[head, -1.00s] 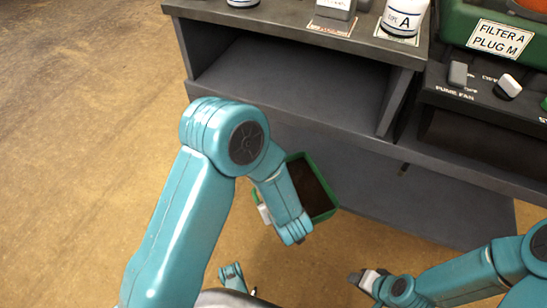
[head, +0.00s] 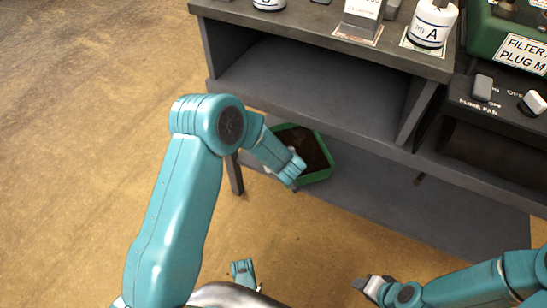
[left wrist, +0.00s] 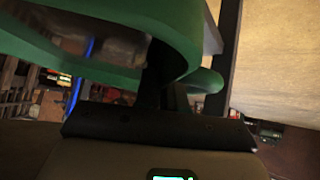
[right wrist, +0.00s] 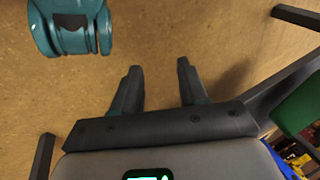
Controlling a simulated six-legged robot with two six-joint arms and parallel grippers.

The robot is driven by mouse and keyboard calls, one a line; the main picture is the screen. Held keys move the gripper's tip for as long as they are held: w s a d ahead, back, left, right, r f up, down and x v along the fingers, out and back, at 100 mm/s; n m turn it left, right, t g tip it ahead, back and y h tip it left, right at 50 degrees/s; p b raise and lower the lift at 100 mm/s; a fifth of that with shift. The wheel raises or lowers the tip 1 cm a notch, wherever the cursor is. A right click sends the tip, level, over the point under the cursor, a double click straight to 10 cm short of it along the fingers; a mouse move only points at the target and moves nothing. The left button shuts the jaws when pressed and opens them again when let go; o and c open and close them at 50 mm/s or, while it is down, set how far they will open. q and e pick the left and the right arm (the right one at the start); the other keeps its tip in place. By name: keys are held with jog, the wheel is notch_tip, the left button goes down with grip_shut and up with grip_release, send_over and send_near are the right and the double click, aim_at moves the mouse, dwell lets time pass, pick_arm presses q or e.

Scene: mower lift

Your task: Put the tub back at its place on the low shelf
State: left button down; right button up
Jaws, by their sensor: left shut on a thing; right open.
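The green tub (head: 318,177), with dark brown stuff inside, is at the left part of the low shelf (head: 400,196), partly under the upper shelf's front edge. I cannot tell if it touches the low shelf. My left gripper (head: 290,177) is shut on the tub's near left side; my arm hides part of that side. In the left wrist view the tub's green rim (left wrist: 120,78) fills the top, close to the fingers. My right gripper (head: 364,284) is open and empty over the floor, also in the right wrist view (right wrist: 160,68).
A dark leg (head: 234,175) of the bench stands left of the tub. The upper shelf (head: 320,95) is empty. The bench top carries a bottle marked A (head: 430,28) and other items. Bare floor lies in front.

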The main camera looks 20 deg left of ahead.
pick_arm(q)
jog(key=shift+w+a, duration=0.45)
jog(key=shift+w, duration=0.1)
jog(key=f, duration=0.1)
jog(key=f+b, duration=0.1)
jog(key=f, duration=0.1)
jog(key=shift+w+a+f+b, duration=0.15)
jog(key=shift+w+f+b, duration=0.1)
jog(key=shift+f+b, duration=0.1)
jog(key=shift+r, duration=0.2)
jog(key=shift+f, duration=0.1)
pick_arm(e)
jog(key=shift+w+d+f+t, duration=0.15)
jog(key=shift+w+f+t, duration=0.15)
jog(key=shift+w+f, duration=0.45)
pick_arm(q)
jog(key=c, duration=1.2)
grip_release()
jog(key=shift+f, duration=0.1)
jog(key=shift+c, duration=0.2)
pick_arm(e)
jog(key=shift+s, duration=0.1)
